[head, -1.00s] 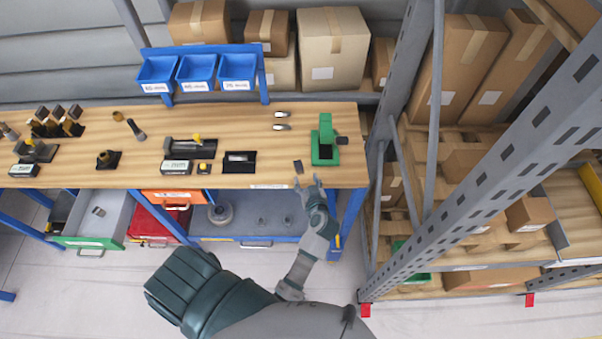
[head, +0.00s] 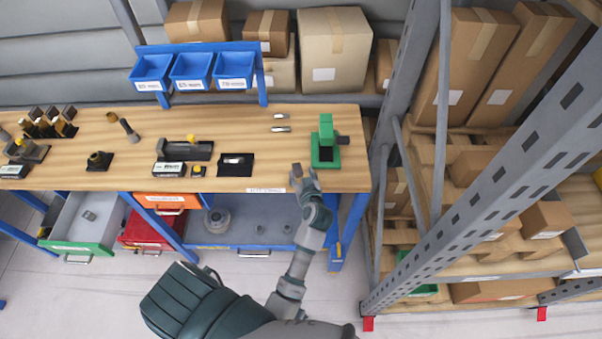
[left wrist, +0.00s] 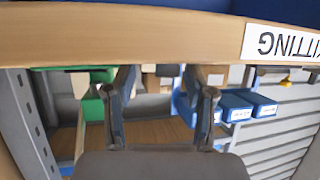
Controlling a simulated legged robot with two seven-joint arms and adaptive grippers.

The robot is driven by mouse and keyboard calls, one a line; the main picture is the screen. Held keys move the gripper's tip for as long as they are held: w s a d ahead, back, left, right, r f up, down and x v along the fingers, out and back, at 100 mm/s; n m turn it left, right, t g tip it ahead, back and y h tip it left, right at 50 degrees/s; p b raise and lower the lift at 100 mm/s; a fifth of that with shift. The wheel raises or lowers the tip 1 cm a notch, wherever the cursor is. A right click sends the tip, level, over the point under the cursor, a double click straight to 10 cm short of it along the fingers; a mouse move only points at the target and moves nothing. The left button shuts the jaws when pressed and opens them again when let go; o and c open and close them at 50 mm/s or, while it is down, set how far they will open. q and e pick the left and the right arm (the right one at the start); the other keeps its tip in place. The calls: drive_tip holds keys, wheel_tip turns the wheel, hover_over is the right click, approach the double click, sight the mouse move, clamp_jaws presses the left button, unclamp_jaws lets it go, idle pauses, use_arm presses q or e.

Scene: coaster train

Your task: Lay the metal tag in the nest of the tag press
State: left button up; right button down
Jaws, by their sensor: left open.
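The tag press (head: 326,146) is green with a dark opening low at its front and a dark part at its right side. It stands near the right end of the wooden bench. Two small shiny metal pieces (head: 281,129) lie left of the press; I cannot tell whether either is the tag. A small dark piece (head: 297,168) shows at my fingertips, partly hidden. My left gripper (head: 304,176) is at the bench's front edge, below and left of the press. In the left wrist view the left gripper (left wrist: 163,90) is open with nothing between its fingers.
The bench edge (left wrist: 130,35) with its KITTING label crosses above the fingers in the left wrist view. A black tray (head: 236,171) and blue bins (head: 192,70) are left of the press. A grey rack upright (head: 480,185) stands right. An open drawer (head: 75,247) juts out left.

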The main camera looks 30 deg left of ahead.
use_arm(q)
drive_tip(key=shift+a+f, duration=0.1)
drive_tip(key=shift+a, duration=0.3)
drive_tip(key=c, duration=1)
drive_tip(key=shift+s+a+f, duration=0.1)
drive_tip(key=shift+a+f, duration=0.05)
drive_tip(key=shift+a, duration=0.15)
drive_tip(key=shift+d, duration=0.1)
